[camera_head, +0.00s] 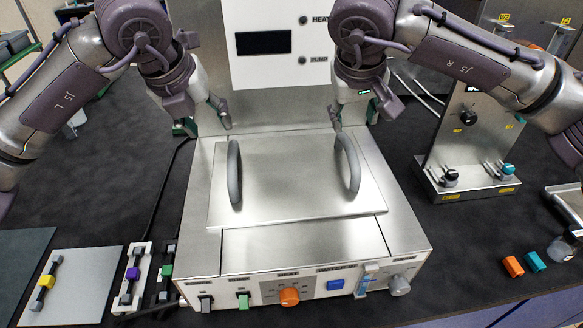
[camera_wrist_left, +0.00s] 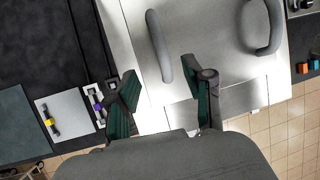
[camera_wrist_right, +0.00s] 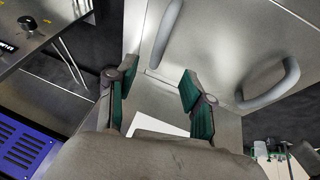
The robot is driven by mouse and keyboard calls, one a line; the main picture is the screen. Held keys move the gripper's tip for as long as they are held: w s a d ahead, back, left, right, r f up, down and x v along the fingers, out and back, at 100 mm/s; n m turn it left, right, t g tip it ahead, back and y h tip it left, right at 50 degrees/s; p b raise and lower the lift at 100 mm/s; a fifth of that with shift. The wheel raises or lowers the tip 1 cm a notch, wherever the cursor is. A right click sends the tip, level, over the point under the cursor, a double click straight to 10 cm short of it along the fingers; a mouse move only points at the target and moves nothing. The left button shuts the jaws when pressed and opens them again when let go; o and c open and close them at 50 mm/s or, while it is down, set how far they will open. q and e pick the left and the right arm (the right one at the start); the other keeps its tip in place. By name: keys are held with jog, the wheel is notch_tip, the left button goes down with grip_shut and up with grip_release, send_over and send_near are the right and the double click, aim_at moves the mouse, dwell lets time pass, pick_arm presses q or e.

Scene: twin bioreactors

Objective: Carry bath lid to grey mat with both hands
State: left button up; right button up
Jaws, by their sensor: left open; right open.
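The bath lid (camera_head: 295,185) is a flat steel plate lying on top of the steel bath unit. It has two upright grey loop handles, a left one (camera_head: 235,175) and a right one (camera_head: 349,165). My left gripper (camera_head: 206,118) is open and empty, behind and above the left handle. My right gripper (camera_head: 352,112) is open and empty, behind and above the right handle; part of it is hidden in the head view. Neither gripper touches a handle. A flat dark grey mat (camera_head: 20,265) lies at the far left, cut off by the picture edge.
A light plate with a yellow-marked handle (camera_head: 70,285) and several small coloured-grip parts lie between mat and bath. The bath's front has knobs and switches (camera_head: 289,297). A steel panel (camera_head: 468,150) stands at right, with orange and teal blocks before it. The back-left table is clear.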

aim_at(231, 152)
pick_arm(q)
jog(key=x, duration=1.4)
jog(key=shift+w, duration=0.25)
pick_arm(e)
jog(key=x, duration=1.4)
jog(key=shift+w, duration=0.25)
pick_arm(q)
grip_shut()
pick_arm(e)
grip_shut()
pick_arm(q)
jog(key=shift+r, duration=0.1)
pick_arm(e)
jog(key=shift+r, duration=0.15)
